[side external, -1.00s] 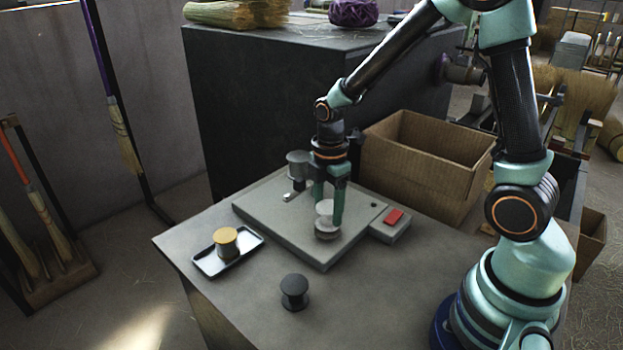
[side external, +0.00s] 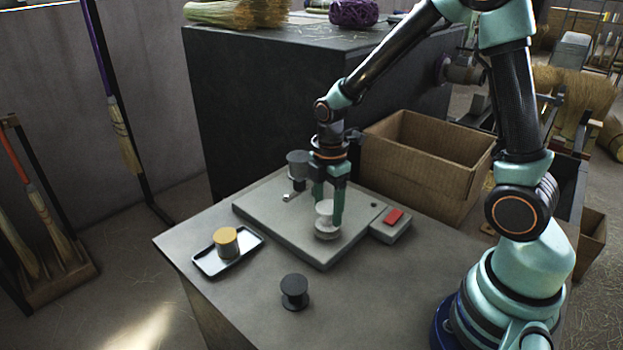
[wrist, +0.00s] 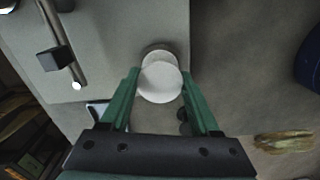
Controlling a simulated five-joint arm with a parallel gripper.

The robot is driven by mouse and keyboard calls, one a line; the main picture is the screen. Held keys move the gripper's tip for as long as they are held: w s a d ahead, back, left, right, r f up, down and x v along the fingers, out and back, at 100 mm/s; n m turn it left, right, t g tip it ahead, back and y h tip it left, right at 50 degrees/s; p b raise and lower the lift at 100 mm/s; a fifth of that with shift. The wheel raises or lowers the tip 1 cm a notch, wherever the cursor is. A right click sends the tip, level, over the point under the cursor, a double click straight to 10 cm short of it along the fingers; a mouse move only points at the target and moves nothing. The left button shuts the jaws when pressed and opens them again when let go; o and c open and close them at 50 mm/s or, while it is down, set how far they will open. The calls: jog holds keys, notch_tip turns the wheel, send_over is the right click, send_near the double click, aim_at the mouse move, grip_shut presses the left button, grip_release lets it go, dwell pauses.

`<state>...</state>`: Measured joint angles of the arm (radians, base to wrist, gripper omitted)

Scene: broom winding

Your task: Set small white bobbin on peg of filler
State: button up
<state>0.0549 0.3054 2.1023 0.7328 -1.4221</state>
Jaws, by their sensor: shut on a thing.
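The small white bobbin (side external: 325,214) is between the green fingers of my gripper (side external: 329,208), low over the front part of the grey filler plate (side external: 270,215). My gripper is shut on it, and it looks upright. In the wrist view the bobbin (wrist: 160,82) sits between the fingertips (wrist: 160,88), above a round grey base. The bobbin hides the peg, so I cannot tell whether it is around the peg or just above it.
A yellow bobbin (side external: 226,241) stands in a small tray (side external: 204,266) at left. A dark bobbin (side external: 294,290) stands on the table in front. A grey spool (side external: 298,164) stands at the plate's back, a red button (side external: 394,216) at its right. A cardboard box (side external: 420,165) stands behind.

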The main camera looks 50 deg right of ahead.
aim_at(328, 207)
jog(key=shift+f, duration=0.55)
jog(key=o, duration=1.1)
jog(key=shift+c, duration=0.2)
jog(key=shift+r, duration=5.5)
jog(key=s+a+r+m+t, duration=0.2)
jog(key=s+r+m+t, duration=0.3)
jog(key=m, duration=1)
notch_tip(328, 207, up, 2)
jog(key=shift+s+r+m+t, duration=0.1)
jog(key=shift+s+m+t, duration=0.2)
jog(key=shift+s, duration=0.95)
